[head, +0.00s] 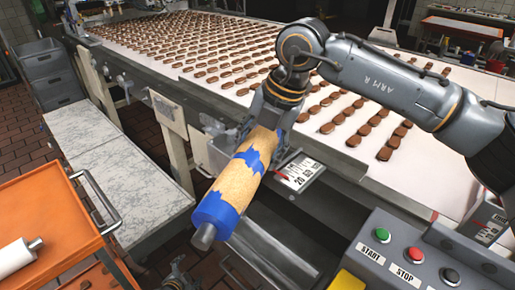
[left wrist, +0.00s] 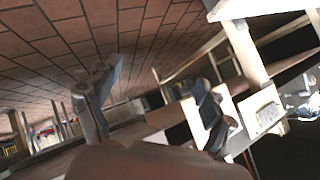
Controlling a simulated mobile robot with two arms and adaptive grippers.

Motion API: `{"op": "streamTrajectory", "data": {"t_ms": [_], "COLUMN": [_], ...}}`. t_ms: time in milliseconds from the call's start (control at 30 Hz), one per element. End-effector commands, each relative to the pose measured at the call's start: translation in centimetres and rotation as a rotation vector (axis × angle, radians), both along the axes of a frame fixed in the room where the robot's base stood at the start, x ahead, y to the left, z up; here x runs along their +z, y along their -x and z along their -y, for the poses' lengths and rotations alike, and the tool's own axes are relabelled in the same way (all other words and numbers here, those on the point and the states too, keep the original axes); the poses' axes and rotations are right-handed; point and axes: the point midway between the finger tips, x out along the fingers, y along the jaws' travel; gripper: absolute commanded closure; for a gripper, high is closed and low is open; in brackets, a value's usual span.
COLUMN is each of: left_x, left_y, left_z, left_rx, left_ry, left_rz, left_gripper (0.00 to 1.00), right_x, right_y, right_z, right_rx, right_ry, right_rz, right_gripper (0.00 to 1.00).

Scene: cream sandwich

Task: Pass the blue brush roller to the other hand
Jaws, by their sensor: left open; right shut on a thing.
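The blue brush roller (head: 216,207) has blue ends and patches around a tan, bristly middle, with a grey shaft stub at its lower end. My right gripper (head: 262,128) is shut on its upper end and holds it tilted in the air in front of the conveyor. The roller hides part of that gripper's fingers. My left gripper (head: 178,275) shows only in part at the bottom edge of the head view, below and left of the roller's free end, apart from it. In the left wrist view my left gripper (left wrist: 155,105) has its fingers spread with nothing between them.
The conveyor (head: 228,98) carries rows of brown biscuits behind the roller. A control box (head: 400,255) with START and STOP buttons stands lower right. An orange cart (head: 50,215) with a white roller (head: 18,257) stands at left, near a marble-topped bench (head: 120,180).

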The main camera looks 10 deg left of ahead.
Motion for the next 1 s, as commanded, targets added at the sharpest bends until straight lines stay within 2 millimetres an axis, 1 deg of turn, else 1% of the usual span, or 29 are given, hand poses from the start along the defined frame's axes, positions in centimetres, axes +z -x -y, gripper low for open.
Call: {"op": "streamTrajectory", "data": {"t_ms": [33,167,200,267,300,367,400,467,500,567,633,667,700,767,800,900,1000], "left_x": [-1.8,-5.7,-6.8,-8.4,-9.4,-10.8,-11.7,-12.9,-13.6,-14.7,-15.7,-16.1,-16.6,-17.1,-17.5,-18.0,-18.3], "left_y": [2.2,7.4,9.0,11.6,13.3,15.9,17.8,20.4,22.3,25.1,28.4,29.8,31.7,34.2,35.9,39.3,41.8], "left_z": [0.3,0.8,1.0,1.3,1.6,1.9,2.2,2.6,2.9,3.3,3.9,4.1,4.4,4.8,5.1,5.7,6.2], "left_rx": [0.023,0.087,0.106,0.137,0.158,0.189,0.21,0.241,0.263,0.297,0.335,0.351,0.373,0.403,0.422,0.463,0.494], "left_ry": [0.02,0.071,0.085,0.106,0.119,0.138,0.149,0.167,0.177,0.192,0.209,0.215,0.223,0.234,0.241,0.252,0.261], "left_rz": [-0.047,-0.157,-0.19,-0.242,-0.275,-0.324,-0.36,-0.407,-0.441,-0.49,-0.548,-0.572,-0.603,-0.646,-0.673,-0.73,-0.771], "left_gripper": [0.18,0.18,0.18,0.18,0.18,0.18,0.18,0.18,0.18,0.18,0.18,0.18,0.18,0.18,0.18,0.18,0.18], "right_x": [0.2,0.2,0.2,0.2,0.2,0.2,0.2,0.2,0.2,0.2,0.2,0.2,0.2,0.2,0.2,0.2,0.2], "right_y": [0.0,0.0,0.0,0.0,0.0,0.0,0.0,0.0,0.0,0.0,0.0,0.0,0.0,0.0,0.0,0.0,0.0], "right_z": [0.0,0.0,0.0,0.0,0.0,0.0,0.0,0.0,0.0,0.0,0.0,0.0,0.0,0.0,0.0,0.0,0.0], "right_rx": [0.0,0.0,0.0,0.0,0.0,0.0,0.0,0.0,0.0,0.0,0.0,0.0,0.0,0.0,0.0,0.0,0.0], "right_ry": [-0.004,-0.004,-0.004,-0.004,-0.004,-0.004,-0.004,-0.004,-0.004,-0.004,-0.004,-0.004,-0.004,-0.004,-0.004,-0.004,-0.004], "right_rz": [0.002,0.002,0.002,0.002,0.002,0.002,0.002,0.002,0.002,0.002,0.002,0.002,0.002,0.002,0.002,0.002,0.002], "right_gripper": [1.0,1.0,1.0,1.0,1.0,1.0,1.0,1.0,1.0,1.0,1.0,1.0,1.0,1.0,1.0,1.0,1.0]}}
